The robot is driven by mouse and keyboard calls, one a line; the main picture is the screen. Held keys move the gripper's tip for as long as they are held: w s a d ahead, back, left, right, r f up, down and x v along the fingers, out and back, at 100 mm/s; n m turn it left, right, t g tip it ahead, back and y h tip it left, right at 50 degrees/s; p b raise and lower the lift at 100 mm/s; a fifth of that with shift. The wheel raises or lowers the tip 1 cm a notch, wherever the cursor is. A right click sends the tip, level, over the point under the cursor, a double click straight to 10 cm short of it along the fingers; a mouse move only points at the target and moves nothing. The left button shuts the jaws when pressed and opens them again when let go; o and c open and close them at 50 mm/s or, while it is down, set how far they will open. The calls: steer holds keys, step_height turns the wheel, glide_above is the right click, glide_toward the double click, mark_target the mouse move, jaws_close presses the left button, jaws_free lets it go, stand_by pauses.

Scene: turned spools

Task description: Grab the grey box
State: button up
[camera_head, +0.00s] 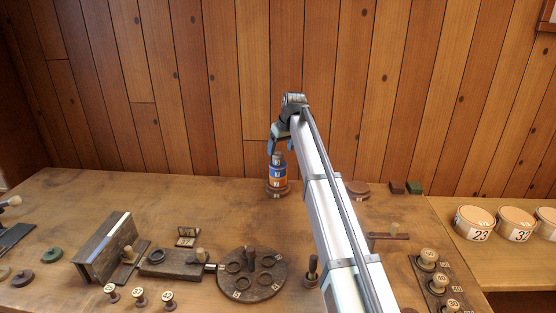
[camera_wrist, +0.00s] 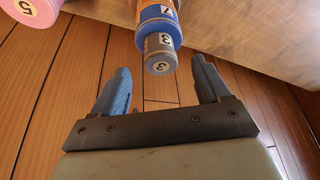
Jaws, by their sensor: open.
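A small grey round piece (camera_wrist: 159,66) marked 3 tops a stack and appears between my gripper's fingertips in the wrist view. Below it are a blue piece (camera_wrist: 157,32) marked 7 and an orange piece (camera_head: 277,182). In the head view the stack stands on a dark round base at the back of the table, and the grey top (camera_head: 278,159) shows just under my gripper (camera_head: 277,146). My gripper is open, its blue fingers (camera_wrist: 160,69) apart on both sides of the grey piece. I cannot tell whether they touch it. I see no clearly box-shaped grey thing.
A pink piece (camera_wrist: 30,10) marked 5 shows at the wrist view's top left. A round board with rings (camera_head: 251,288) and a slanted wooden stand (camera_head: 103,250) lie in front. Numbered bowls (camera_head: 473,223) stand at right. The plank wall (camera_head: 200,90) is behind the table.

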mark_target(278, 153)
steer(key=shift+x, duration=2.65)
steer(key=shift+w+a, duration=0.1)
steer(key=shift+w, duration=0.1)
steer(key=shift+c, duration=0.4)
steer(key=shift+r, duration=0.1)
steer(key=c, duration=1)
steer(key=shift+r, duration=0.1)
